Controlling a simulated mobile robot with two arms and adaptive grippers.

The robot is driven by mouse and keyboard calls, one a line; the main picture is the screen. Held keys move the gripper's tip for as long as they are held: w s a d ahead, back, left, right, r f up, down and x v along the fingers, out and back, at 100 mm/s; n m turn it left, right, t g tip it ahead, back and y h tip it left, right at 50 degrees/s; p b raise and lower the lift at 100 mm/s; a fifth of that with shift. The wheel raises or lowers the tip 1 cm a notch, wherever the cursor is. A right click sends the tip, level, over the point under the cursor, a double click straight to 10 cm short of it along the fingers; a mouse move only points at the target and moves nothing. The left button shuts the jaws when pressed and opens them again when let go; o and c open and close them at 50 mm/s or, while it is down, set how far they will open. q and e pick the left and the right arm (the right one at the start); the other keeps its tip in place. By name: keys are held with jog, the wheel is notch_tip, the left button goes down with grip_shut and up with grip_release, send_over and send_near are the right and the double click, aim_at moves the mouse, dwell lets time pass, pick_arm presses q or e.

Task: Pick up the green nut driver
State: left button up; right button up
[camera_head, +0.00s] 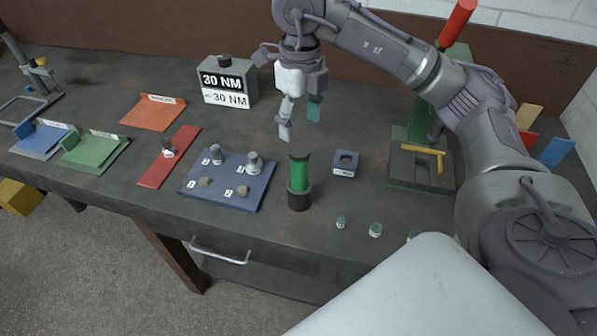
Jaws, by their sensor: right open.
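The green nut driver (299,174) stands upright in a dark round base (299,200) near the bench's front edge, right of the blue plate. My right gripper (299,119) is open and empty, pointing down above and slightly behind the driver. Its fingertips are clear of the driver's top. My left gripper does not show.
The blue plate (213,194) holds several small fittings. A small blue block (345,163) and green-topped pieces (375,230) stand to the driver's right. A 30 NM box (227,82) is behind left; a green press (421,166) with a yellow piece stands right.

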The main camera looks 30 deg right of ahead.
aim_at(299, 149)
notch_tip(299, 149, down, 4)
jog(key=shift+w+r+p, duration=0.1)
jog(key=shift+p, duration=0.2)
jog(key=shift+f, duration=0.45)
jog(key=f, duration=0.1)
jog(key=f+p, duration=0.1)
jog(key=f, duration=0.1)
jog(key=f+p, duration=0.1)
jog(key=shift+s+a+f, duration=0.15)
jog(key=shift+s+f, duration=0.1)
jog(key=shift+f, duration=0.15)
jog(key=shift+w, duration=0.1)
grip_shut()
